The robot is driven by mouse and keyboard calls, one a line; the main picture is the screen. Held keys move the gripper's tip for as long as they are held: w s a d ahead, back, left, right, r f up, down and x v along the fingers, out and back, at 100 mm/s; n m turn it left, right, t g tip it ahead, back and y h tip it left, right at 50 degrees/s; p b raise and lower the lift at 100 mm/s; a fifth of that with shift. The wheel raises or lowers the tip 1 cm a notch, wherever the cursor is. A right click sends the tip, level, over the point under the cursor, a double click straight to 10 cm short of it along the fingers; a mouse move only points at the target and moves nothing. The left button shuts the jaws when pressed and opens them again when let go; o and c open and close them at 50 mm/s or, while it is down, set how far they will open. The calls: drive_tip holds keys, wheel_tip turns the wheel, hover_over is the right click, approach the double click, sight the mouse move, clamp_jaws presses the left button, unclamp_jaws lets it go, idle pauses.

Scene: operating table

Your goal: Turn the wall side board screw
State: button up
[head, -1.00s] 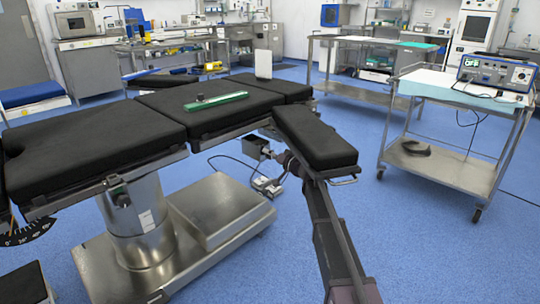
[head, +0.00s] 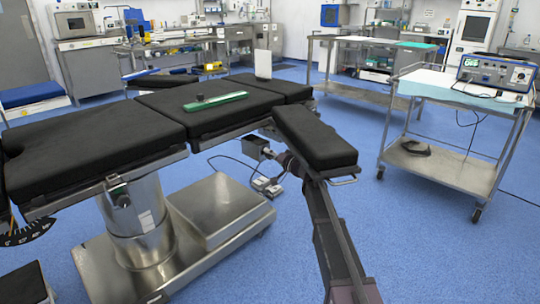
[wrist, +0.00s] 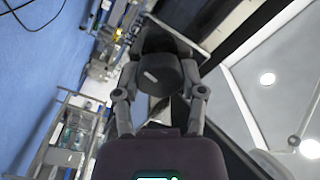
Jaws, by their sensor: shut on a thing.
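The operating table (head: 95,145) has black pads. A black side board (head: 314,136) juts out from its near right side. My arm reaches up from the bottom of the head view, and my gripper (head: 287,161) is at the side board's lower left edge, partly hidden there. In the wrist view my gripper (wrist: 162,86) has one finger on each side of a dark round knob (wrist: 158,73), which looks like the board screw. The fingers are shut on it. The screw cannot be made out in the head view.
A green strip (head: 216,101) lies on the table pad. A steel trolley (head: 440,165) with a blue device (head: 495,73) stands at the right. The table's metal base (head: 205,215) and floor cables (head: 265,185) are below. Blue floor (head: 415,250) is clear at the lower right.

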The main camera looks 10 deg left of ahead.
drive_tip(key=shift+w+m, duration=0.15)
drive_tip(key=shift+m, duration=0.45)
drive_tip(key=o, duration=1.2)
drive_tip(key=shift+c, duration=0.2)
drive_tip(key=v, duration=1.2)
